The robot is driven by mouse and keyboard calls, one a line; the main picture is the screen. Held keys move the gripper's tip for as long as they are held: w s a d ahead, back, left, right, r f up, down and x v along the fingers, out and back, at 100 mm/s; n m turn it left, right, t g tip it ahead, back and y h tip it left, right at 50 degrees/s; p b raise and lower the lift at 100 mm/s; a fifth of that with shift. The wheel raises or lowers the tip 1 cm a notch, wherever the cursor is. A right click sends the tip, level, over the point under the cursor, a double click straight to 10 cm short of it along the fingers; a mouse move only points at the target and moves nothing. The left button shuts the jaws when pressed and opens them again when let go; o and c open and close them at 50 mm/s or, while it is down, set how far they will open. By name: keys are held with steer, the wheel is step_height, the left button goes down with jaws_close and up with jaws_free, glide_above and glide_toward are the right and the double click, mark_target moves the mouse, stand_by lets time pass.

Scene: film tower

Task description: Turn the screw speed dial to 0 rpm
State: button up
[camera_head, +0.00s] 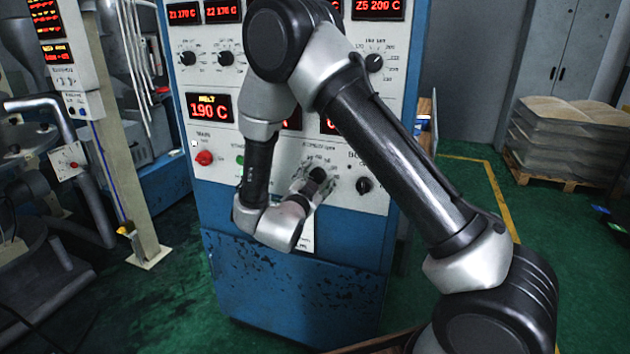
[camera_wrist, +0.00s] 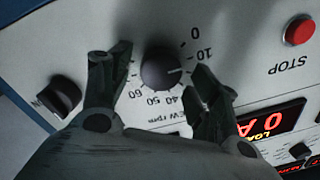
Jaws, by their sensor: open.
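The screw speed dial (camera_wrist: 160,70) is a round black knob on the pale panel, between the fingers of my gripper (camera_wrist: 161,62). The wrist view shows the panel upside down. The dial's pale pointer line points right and slightly down, past the 10 mark and towards my right finger, which hides part of the scale. Marks 0, 10, 40, 50 and 60 show. My gripper is open, one finger on either side of the knob; contact cannot be made out. The dial also shows in the head view (camera_head: 318,174), beside my wrist, which partly covers its scale.
A red stop button (camera_wrist: 299,30) is at the right of the wrist view, above a red load display (camera_wrist: 270,120). Another black knob (camera_wrist: 60,95) lies left of my left finger. The blue cabinet front (camera_head: 300,300) is below the panel. Stacked sacks (camera_head: 570,140) stand at far right.

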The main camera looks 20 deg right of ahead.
steer(key=shift+w, duration=0.1)
steer(key=c, duration=1)
steer(key=shift+n, duration=0.3)
steer(key=shift+n, duration=2.6)
steer(key=o, duration=1)
steer(key=shift+a, duration=0.1)
